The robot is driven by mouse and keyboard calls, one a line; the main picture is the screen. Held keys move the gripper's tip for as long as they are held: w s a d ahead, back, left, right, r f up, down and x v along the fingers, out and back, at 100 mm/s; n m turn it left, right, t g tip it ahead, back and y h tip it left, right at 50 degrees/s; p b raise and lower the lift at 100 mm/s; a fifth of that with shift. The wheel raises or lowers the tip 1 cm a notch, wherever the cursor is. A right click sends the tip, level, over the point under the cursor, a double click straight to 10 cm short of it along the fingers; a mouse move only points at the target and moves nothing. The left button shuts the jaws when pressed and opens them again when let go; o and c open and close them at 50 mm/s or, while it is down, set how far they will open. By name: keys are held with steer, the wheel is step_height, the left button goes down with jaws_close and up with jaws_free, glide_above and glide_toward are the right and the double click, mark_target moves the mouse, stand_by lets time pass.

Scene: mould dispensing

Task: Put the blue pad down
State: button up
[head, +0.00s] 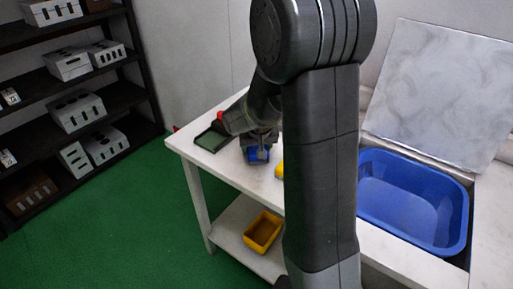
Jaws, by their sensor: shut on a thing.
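The blue pad (252,157) is at the end of my gripper (262,149), low over the white table (228,170) near its left end. My gripper is shut on the pad and hides part of it. I cannot tell whether the pad touches the table top.
A dark-rimmed tray with a green inside (212,140) lies just left of the pad. A yellow object (279,171) is partly hidden by my arm. A blue tub (410,203) is at the right. A yellow bin (263,231) sits on the lower shelf. Shelves with moulds (75,110) stand left.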

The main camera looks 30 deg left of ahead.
steer(key=shift+f, duration=0.2)
steer(key=o, duration=1.1)
steer(key=shift+s+r, duration=0.1)
steer(key=shift+r, duration=0.35)
steer(key=v, duration=1.1)
steer(key=shift+s+d+r+p, duration=0.1)
steer(key=shift+d+r+p, duration=0.1)
steer(key=shift+p, duration=0.1)
steer(key=shift+f, duration=0.15)
